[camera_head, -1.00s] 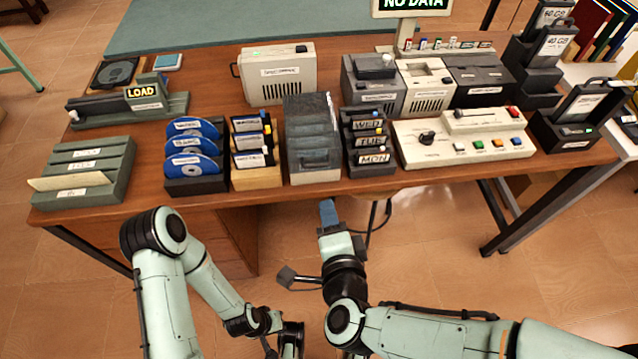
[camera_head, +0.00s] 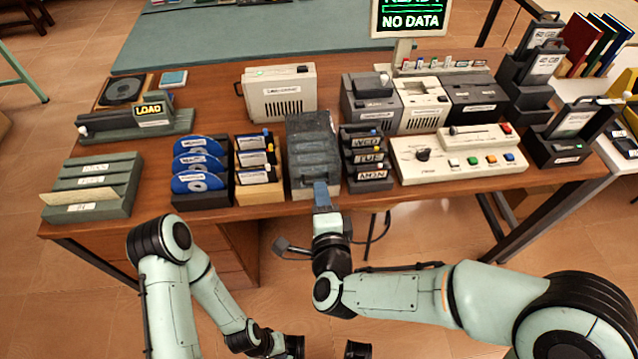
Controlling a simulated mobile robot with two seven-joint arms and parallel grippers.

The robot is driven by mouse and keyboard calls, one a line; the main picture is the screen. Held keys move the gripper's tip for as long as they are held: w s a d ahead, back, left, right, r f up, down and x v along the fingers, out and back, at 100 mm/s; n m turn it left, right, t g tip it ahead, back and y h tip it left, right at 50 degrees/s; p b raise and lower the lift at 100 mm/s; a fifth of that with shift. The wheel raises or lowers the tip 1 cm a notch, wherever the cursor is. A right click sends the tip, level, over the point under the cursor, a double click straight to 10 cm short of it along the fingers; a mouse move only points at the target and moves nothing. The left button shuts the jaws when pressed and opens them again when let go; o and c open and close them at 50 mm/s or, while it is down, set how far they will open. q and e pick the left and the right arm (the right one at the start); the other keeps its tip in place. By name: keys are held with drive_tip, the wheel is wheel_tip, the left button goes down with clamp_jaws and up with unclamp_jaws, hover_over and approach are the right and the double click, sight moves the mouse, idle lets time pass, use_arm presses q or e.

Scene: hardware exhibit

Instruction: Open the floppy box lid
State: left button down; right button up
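The floppy box (camera_head: 309,130) is a grey box with a dark, smoky lid, standing in the middle of the desk's front row. Its lid looks down. My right gripper (camera_head: 322,192) has blue fingertips at the lower front of the box, overlapping its front face near the tab; I cannot tell whether they touch it. The fingers show as one narrow shape, so their opening is unclear. My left gripper (camera_head: 292,346) hangs low at the bottom edge, away from the desk, partly cut off and its opening unclear.
Disks in a wooden rack (camera_head: 258,193) stand close left of the box. A rack of labelled cartridges (camera_head: 367,187) stands close right. A beige control panel (camera_head: 462,158) is farther right. A beige drive (camera_head: 280,92) stands behind. The desk front edge is below the box.

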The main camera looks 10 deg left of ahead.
drive_tip(key=x, duration=0.3)
drive_tip(key=shift+w+a, duration=0.1)
drive_tip(key=shift+w, duration=0.3)
clamp_jaws()
drive_tip(key=shift+f, duration=0.1)
idle(1.0)
